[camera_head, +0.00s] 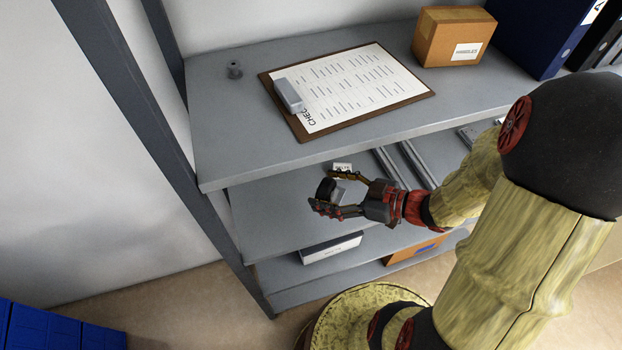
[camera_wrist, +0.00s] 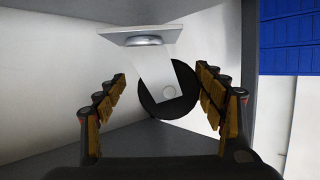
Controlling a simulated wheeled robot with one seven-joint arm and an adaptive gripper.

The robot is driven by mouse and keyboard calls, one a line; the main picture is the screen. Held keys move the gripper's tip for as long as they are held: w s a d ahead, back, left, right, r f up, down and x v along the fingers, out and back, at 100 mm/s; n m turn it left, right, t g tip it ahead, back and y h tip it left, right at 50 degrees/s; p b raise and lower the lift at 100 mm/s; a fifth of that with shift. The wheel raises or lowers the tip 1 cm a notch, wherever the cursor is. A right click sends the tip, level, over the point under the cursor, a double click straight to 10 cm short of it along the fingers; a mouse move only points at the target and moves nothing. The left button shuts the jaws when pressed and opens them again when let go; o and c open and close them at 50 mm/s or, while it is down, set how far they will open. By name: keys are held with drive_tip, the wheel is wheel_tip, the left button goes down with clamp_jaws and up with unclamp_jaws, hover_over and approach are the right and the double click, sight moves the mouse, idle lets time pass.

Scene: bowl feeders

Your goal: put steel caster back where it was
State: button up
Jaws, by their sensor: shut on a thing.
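The steel caster, with a black wheel and pale metal fork, is between the fingers of my gripper (camera_head: 324,191). In the head view its dark wheel (camera_head: 325,188) shows at the fingertips, in front of the shelf unit and below the top shelf's front edge. In the wrist view the caster's wheel (camera_wrist: 150,105) is between the two finger rows, nearer the right one, and its flat mounting plate (camera_wrist: 118,35) points up in the picture. My gripper, also in the wrist view (camera_wrist: 162,75), is shut on the caster.
A grey post (camera_head: 150,120) stands left. Blue bins (camera_head: 50,328) sit lower left.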

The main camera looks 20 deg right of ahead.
drive_tip(key=w+f+b, duration=0.1)
drive_tip(key=w+f, duration=0.1)
drive_tip(key=w, duration=0.1)
drive_tip(key=w+f+b, duration=0.1)
drive_tip(key=w+f, duration=0.2)
drive_tip(key=w, duration=0.1)
drive_tip(key=w+f+b, duration=0.1)
drive_tip(key=w+f, duration=0.2)
drive_tip(key=w, duration=0.1)
drive_tip(key=shift+w+d+f+b, duration=0.1)
drive_tip(key=shift+w+f+b, duration=0.05)
drive_tip(key=shift+f+b, duration=0.15)
drive_tip(key=shift+w+f+b, duration=0.15)
drive_tip(key=shift+f+b, duration=0.25)
drive_tip(key=shift+f, duration=0.5)
drive_tip(key=shift+w+f+b, duration=0.15)
drive_tip(key=shift+f+b, duration=0.2)
drive_tip(key=shift+f, duration=0.5)
drive_tip(key=shift+f, duration=0.1)
drive_tip(key=o, duration=1.8)
drive_tip(key=shift+f, duration=0.1)
